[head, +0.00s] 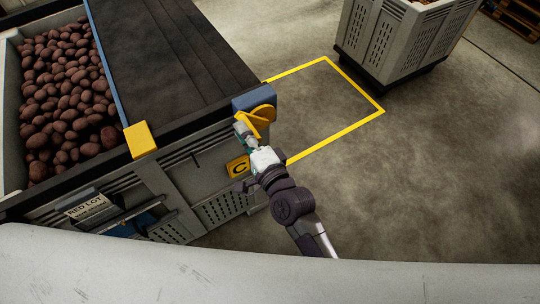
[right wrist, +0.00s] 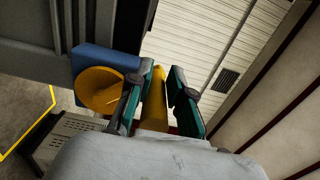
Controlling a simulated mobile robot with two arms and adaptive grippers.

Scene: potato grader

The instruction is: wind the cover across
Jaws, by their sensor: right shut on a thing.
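The dark cover (head: 165,50) lies over the right part of a large grey crate, with its blue leading bar (head: 105,62) on the left. A yellow block (head: 139,139) sits at the near end of that bar. The yellow crank (head: 262,113) is on a blue housing (head: 248,99) at the crate's near right corner. My right gripper (head: 243,129) is shut on the crank's handle. In the right wrist view the yellow handle (right wrist: 156,102) stands between the teal fingers, beside the round yellow hub (right wrist: 100,88). My left gripper is not in view.
Potatoes (head: 70,90) lie uncovered left of the bar. A "RED LOT" card (head: 86,206) and a yellow "C" plate (head: 237,167) are on the crate's near side. Another crate (head: 395,40) stands at the upper right. A yellow outline (head: 345,132) marks bare floor between.

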